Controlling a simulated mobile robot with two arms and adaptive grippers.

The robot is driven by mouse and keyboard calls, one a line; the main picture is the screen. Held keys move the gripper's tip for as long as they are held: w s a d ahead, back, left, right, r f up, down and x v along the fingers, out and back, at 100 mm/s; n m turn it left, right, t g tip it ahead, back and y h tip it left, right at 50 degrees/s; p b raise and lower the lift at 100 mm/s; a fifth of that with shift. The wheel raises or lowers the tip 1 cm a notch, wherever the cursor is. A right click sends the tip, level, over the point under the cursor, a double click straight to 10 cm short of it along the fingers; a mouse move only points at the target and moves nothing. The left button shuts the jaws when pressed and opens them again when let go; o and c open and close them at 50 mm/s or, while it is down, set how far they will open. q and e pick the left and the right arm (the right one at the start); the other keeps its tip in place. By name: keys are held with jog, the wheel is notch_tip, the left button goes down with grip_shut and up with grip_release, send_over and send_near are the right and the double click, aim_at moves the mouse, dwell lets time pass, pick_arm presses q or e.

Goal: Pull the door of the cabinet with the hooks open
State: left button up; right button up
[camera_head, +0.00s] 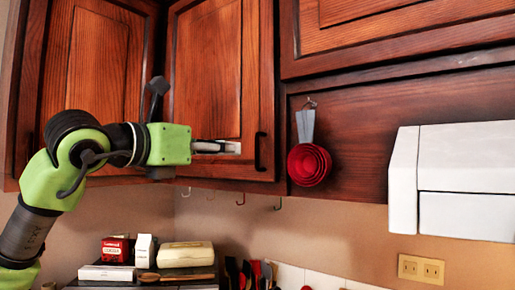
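The cabinet with the hooks is the dark wood wall cabinet in the middle left. Its door (207,70) looks closed. A black vertical handle (260,151) sits low near the door's right edge. Several small hooks (240,199) hang under the cabinet. My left gripper (238,147) reaches in from the left in front of the door's lower part. Its fingertips point right, at about the handle's height, and show a small gap left of the handle. The fingers overlap in this view, so their opening is unclear. My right gripper is not in view.
Red measuring cups (309,164) hang on a wood panel right of the door. A white box-shaped fixture (455,185) is at the far right. Boxes and a cream container (186,254) stand below, beside several utensils (250,273). Another cabinet door (97,65) is behind my arm.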

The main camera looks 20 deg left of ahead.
aim_at(255, 151)
pick_arm(q)
jog(key=p+x, duration=0.4)
jog(key=x, duration=0.6)
jog(key=shift+w+d+p, duration=0.15)
jog(key=shift+p, duration=0.15)
jog(key=shift+w+d+f, duration=0.1)
jog(key=shift+w+d, duration=0.1)
jog(key=shift+w, duration=0.45)
grip_shut()
